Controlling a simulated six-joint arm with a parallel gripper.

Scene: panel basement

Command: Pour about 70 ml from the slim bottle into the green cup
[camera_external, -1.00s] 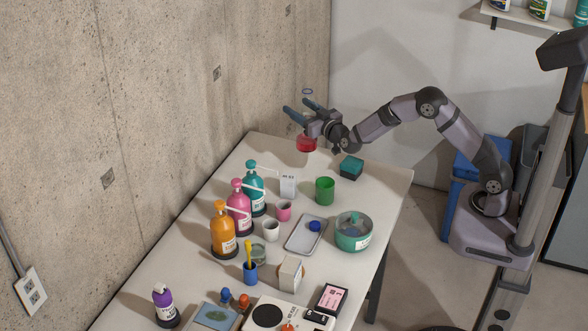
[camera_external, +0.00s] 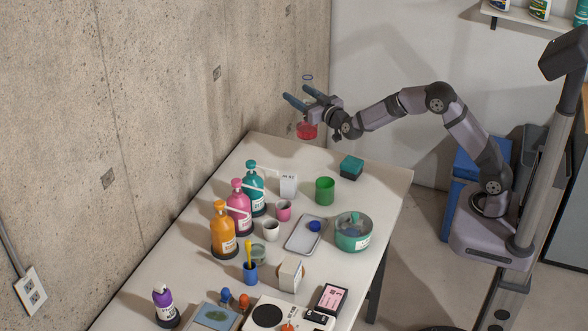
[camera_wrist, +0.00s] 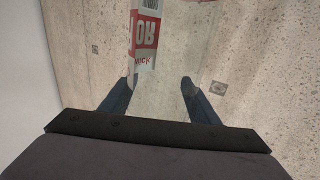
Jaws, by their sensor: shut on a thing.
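In the wrist view my gripper (camera_wrist: 159,84) also shows, with a red and white printed label between and above the fingertips; the clear body is hard to make out. The green cup (camera_external: 325,190) stands upright on the table, below and slightly right of the bottle, apart from it.
Pump bottles (camera_external: 239,211) line the wall side. A tray (camera_external: 303,236), a teal pot (camera_external: 353,233) and a pink mug (camera_external: 284,211) stand nearer. The far table end is clear.

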